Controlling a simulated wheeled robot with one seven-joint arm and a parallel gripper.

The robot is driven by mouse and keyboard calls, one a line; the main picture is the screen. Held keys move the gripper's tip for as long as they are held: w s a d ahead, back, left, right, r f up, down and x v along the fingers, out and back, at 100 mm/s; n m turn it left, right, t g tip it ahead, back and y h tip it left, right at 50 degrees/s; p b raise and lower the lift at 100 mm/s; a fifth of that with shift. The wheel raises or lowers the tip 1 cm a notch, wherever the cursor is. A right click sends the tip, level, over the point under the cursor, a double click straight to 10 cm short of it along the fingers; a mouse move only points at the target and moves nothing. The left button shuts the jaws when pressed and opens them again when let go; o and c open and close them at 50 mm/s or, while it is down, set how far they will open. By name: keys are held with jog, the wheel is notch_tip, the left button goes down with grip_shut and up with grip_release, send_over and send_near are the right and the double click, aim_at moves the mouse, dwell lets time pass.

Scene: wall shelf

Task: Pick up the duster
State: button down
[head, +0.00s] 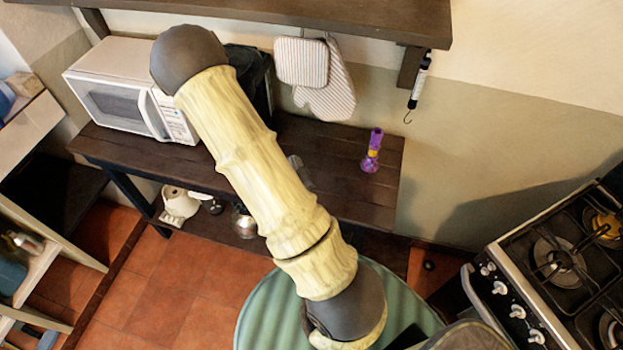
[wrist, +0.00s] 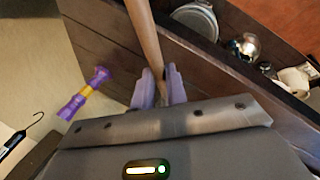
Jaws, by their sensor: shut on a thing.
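In the wrist view my gripper (wrist: 159,73) has its two pale purple fingers closed on a long tan stick (wrist: 143,35), which looks like the duster's handle. The stick runs up out of the top of the picture, and its far end is out of view. Its near end is hidden behind the gripper body. In the head view my arm covers the gripper and whatever it holds.
A purple and yellow object (head: 372,150) stands on the dark wooden table (head: 340,200), right of my arm. A microwave (head: 115,90) is at the left. A shelf (head: 330,15) runs above, with mitts (head: 325,95) hanging below it. A stove (head: 540,270) is at right.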

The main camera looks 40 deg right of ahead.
jog(key=s+a, duration=0.2)
jog(key=shift+a, duration=0.3)
jog(key=shift+w, duration=0.1)
dwell(0.6)
